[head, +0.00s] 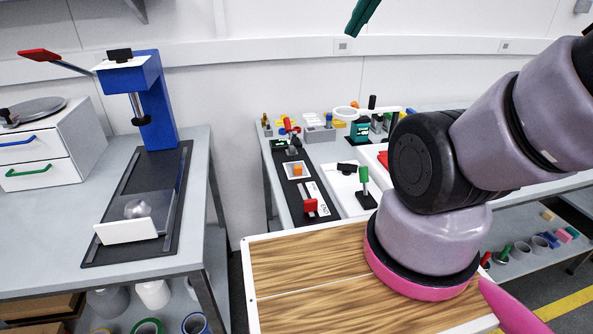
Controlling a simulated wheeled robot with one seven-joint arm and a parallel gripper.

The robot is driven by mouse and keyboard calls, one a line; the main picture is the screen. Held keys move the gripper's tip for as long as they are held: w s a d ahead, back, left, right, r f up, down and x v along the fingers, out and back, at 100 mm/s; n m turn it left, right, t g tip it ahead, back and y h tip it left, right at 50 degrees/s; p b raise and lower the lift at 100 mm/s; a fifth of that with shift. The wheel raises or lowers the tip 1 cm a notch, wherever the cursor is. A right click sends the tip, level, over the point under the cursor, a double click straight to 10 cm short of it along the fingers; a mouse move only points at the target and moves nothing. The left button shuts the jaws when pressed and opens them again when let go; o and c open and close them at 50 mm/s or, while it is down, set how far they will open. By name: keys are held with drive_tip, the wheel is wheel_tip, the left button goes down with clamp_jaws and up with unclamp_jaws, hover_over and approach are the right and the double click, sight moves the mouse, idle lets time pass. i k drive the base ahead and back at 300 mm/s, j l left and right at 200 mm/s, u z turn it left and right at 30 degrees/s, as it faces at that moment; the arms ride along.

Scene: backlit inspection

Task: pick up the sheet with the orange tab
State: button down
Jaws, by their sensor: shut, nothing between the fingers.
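I cannot make out a sheet with an orange tab in the head view. A small orange block (297,169) sits on a white square on the dark board at the back, but I cannot tell that it belongs to a sheet.
The wood-grain panel (300,270) with a white border is bare in front. A blue press (155,105) and a white drawer unit (38,150) stand on the left table. A gap separates the tables.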

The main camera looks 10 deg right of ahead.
sight(298, 169)
drive_tip(key=j+z, duration=0.1)
drive_tip(key=j, duration=0.35)
drive_tip(key=k+j+z, duration=0.1)
drive_tip(key=j, duration=0.3)
drive_tip(key=j+z, duration=0.15)
drive_tip(key=j, duration=0.3)
drive_tip(key=k+j+z, duration=0.1)
drive_tip(key=j, duration=0.3)
drive_tip(key=k+j+z, duration=0.1)
drive_tip(key=j, duration=0.3)
drive_tip(key=k+j+z, duration=0.1)
drive_tip(key=j, duration=0.3)
